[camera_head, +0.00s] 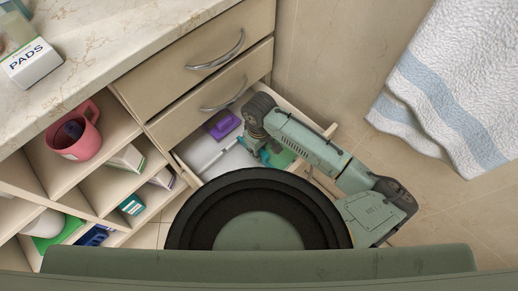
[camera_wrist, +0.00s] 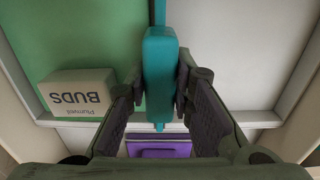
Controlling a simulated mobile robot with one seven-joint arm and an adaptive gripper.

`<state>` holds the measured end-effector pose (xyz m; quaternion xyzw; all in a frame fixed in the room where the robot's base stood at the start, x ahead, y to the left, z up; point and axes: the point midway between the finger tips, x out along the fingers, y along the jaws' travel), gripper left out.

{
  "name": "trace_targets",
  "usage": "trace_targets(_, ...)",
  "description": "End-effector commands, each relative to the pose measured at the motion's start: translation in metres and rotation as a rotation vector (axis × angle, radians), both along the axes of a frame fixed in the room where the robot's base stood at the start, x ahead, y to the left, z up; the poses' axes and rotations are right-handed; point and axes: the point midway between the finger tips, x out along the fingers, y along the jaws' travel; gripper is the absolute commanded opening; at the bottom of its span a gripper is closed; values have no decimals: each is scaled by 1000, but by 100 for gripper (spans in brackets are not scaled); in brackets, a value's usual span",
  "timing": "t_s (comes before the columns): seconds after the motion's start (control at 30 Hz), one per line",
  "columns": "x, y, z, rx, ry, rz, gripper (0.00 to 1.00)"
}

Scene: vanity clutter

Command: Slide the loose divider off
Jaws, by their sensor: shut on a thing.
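The loose divider appears as a teal block (camera_wrist: 160,65) in the wrist view, with thin teal strips running from its far and near ends. It lies between a green area and a pale grey area of the open drawer (camera_head: 180,165). My gripper (camera_wrist: 160,95) is shut on the teal block, one finger on each side. In the head view my gripper (camera_head: 262,150) reaches down into the drawer, and a little teal (camera_head: 265,157) shows beside it. The arm hides part of the divider there.
A white BUDS box (camera_wrist: 78,95) stands on the green area, close left of my gripper. A purple item (camera_wrist: 160,147) lies near the divider's near end and shows in the head view (camera_head: 223,124). Drawer walls close in the sides. Open shelves (camera_head: 110,190) stand left.

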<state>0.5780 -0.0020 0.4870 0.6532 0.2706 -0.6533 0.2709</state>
Motion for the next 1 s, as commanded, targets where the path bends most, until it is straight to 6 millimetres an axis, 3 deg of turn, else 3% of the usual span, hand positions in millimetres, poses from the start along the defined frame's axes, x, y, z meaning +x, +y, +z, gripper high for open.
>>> trace_targets(0.37,0,0,2,0,0,0,0)
trace_targets(1.0,0,0,40,1,-1,0,0)
